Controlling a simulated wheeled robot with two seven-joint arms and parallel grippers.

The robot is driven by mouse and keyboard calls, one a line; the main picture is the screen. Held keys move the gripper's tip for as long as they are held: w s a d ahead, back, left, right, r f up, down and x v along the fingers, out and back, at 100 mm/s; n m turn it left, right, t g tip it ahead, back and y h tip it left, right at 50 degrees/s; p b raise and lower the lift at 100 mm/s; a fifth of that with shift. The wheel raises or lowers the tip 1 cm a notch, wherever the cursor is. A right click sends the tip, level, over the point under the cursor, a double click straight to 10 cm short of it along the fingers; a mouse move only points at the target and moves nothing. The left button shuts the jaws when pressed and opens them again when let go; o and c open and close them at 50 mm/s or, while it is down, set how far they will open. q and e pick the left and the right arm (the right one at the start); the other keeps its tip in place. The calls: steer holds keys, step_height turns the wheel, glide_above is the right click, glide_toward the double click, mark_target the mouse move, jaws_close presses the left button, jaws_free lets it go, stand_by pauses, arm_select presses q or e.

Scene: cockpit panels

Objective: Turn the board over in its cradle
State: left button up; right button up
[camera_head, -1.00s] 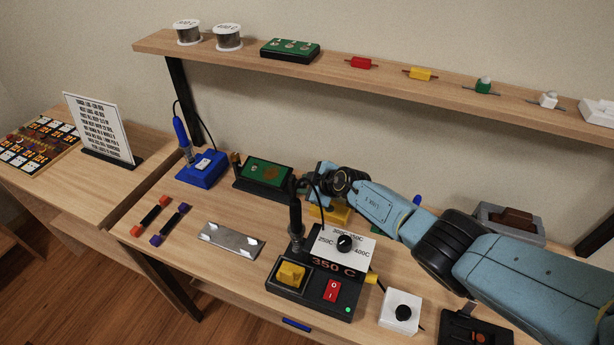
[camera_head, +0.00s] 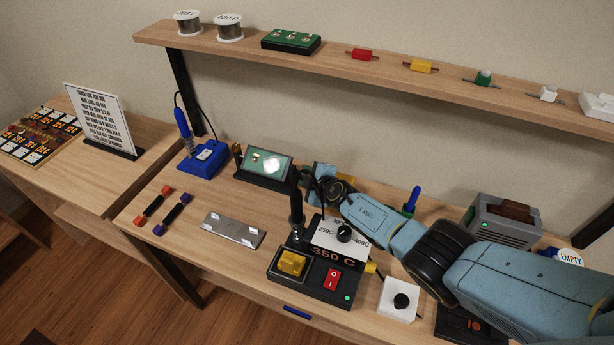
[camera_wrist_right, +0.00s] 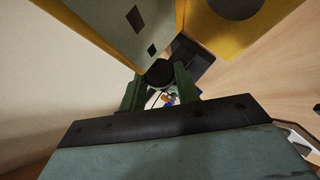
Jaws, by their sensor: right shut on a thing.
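The green board (camera_head: 265,163) sits in a black cradle (camera_head: 262,182) behind the soldering station. It is tilted, with its face toward the camera, and a bright glare covers part of it. My right gripper (camera_head: 309,178) is at the cradle's right end, partly hidden behind the station's upright iron. In the right wrist view, its green fingers (camera_wrist_right: 159,88) are shut on a round black knob (camera_wrist_right: 158,72), which seems to belong to the cradle. My left gripper is not in view.
The soldering station (camera_head: 318,275) stands in front of my right forearm, with its iron upright close to the gripper. A blue iron stand (camera_head: 205,158) is left of the cradle. A metal plate (camera_head: 233,230) lies in front. A yellow block (camera_wrist_right: 238,25) is close by the gripper.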

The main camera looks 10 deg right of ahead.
stand_by(0.5)
steer(key=o, duration=1)
steer(key=shift+c, duration=0.2)
steer(key=shift+s+d+r+p, duration=0.1)
steer(key=shift+s+r+p, duration=0.2)
steer(key=shift+p, duration=0.3)
steer(key=p+v, duration=0.5)
steer(key=shift+p+v, duration=0.8)
steer(key=shift+v, duration=0.05)
steer(key=shift+f, duration=0.1)
